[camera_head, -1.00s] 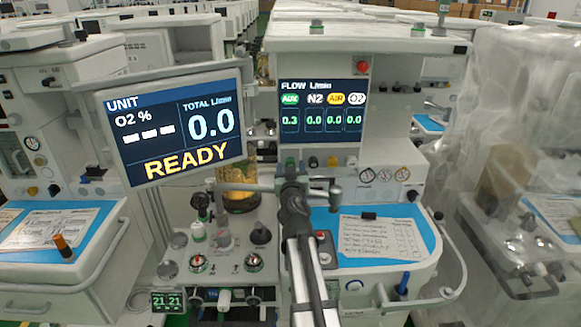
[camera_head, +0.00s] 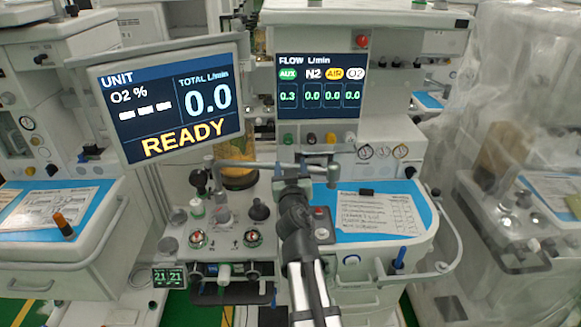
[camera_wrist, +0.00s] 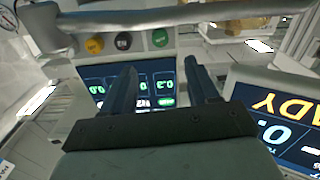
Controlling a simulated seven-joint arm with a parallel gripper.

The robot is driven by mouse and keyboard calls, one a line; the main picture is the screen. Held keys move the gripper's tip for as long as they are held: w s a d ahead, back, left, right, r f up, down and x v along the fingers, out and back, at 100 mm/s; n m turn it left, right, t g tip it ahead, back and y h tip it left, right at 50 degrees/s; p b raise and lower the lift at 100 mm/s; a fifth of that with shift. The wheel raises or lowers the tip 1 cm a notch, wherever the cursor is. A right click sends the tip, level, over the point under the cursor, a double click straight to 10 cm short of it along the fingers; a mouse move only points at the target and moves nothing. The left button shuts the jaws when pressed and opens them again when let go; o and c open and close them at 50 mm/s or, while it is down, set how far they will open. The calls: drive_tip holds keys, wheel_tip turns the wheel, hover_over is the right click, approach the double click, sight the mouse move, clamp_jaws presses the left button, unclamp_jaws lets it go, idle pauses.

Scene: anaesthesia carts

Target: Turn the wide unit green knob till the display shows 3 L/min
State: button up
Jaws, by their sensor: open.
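The green knob (camera_head: 289,138) sits at the left of a row of small knobs below the flow display (camera_head: 320,85). It also shows in the wrist view (camera_wrist: 160,38), beyond my fingertips and near the grey bar. The flow display reads AUX 0.3 in green, with N2, AIR and O2 at 0.0. My gripper (camera_wrist: 160,68) is open and empty, its two fingers apart and pointing toward the panel. In the head view my arm rises from the bottom to just below the knob row, and its fingers are hard to make out there.
A tilted unit screen (camera_head: 170,100) at left reads TOTAL 0.0 and READY. A grey bar (camera_head: 250,164) runs across below the knobs. Black (camera_wrist: 124,41) and yellow (camera_wrist: 94,45) knobs neighbour the green one. A clipboard sheet (camera_head: 380,212) lies on the blue worktop at right.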

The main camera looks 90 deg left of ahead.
sight(288, 141)
drive_tip(key=a, duration=1.2)
drive_tip(key=shift+a+r, duration=0.15)
drive_tip(key=shift+a, duration=0.1)
idle(0.3)
drive_tip(key=c, duration=1)
drive_tip(key=shift+n, duration=0.6)
drive_tip(key=shift+c, duration=0.2)
